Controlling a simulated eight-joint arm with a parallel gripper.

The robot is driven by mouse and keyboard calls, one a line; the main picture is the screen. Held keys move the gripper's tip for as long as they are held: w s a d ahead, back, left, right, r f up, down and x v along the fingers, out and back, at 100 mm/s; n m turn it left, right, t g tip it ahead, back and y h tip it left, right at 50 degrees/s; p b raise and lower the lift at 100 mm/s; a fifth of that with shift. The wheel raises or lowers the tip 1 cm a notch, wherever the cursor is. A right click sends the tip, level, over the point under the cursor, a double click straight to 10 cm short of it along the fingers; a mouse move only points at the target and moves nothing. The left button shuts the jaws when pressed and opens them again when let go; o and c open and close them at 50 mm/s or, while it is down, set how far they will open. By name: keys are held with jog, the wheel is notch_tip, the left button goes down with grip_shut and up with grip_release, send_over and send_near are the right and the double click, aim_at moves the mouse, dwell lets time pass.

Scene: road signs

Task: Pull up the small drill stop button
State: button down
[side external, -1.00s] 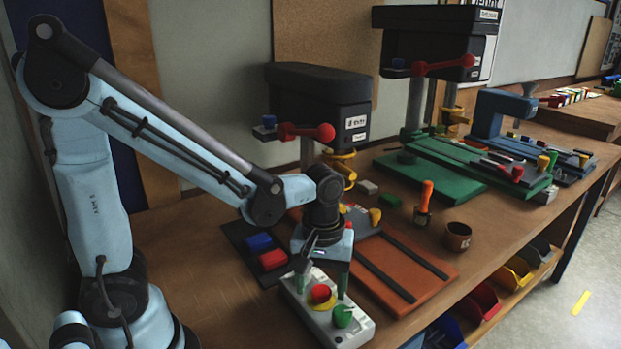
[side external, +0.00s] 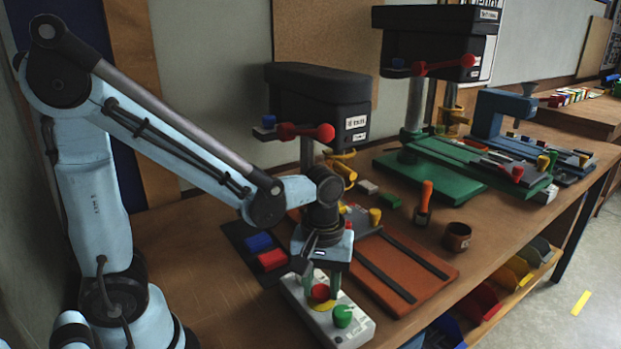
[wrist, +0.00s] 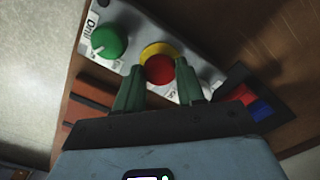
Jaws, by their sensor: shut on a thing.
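The small drill's control box (side external: 350,334) is light grey and lies at the front edge of the bench, below my gripper. Its red stop button (side external: 320,293) sits on a yellow ring (side external: 324,307). A green knob (side external: 342,316) is on the same box. In the wrist view the red button (wrist: 159,69) lies between the two green fingers of my gripper (wrist: 159,82), with the yellow ring (wrist: 157,48) beyond it. My gripper is shut on the red button from above. The fingers hide the button's sides.
The small drill press (side external: 320,105) stands behind, with an orange-red base plate (side external: 425,270). Blue and red blocks (side external: 270,260) lie left of the box on a dark plate. A brown cup (side external: 457,237) and an orange-handled tool (side external: 425,200) stand to the right.

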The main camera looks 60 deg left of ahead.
aim_at(319, 289)
jog(key=shift+r, duration=0.5)
jog(key=c, duration=0.7)
grip_release()
jog(key=shift+r, duration=6.05)
jog(key=a+f+m+t, duration=0.1)
jog(key=m+t, duration=0.1)
jog(key=m, duration=0.1)
jog(key=a+f+m+t, duration=0.1)
jog(key=f+m+t, duration=0.1)
jog(key=m, duration=0.1)
jog(key=a+f+m+t, duration=0.1)
jog(key=m+t, duration=0.2)
jog(key=shift+s+a+f, duration=0.2)
jog(key=shift+a+f, duration=0.05)
jog(key=shift+f, duration=0.05)
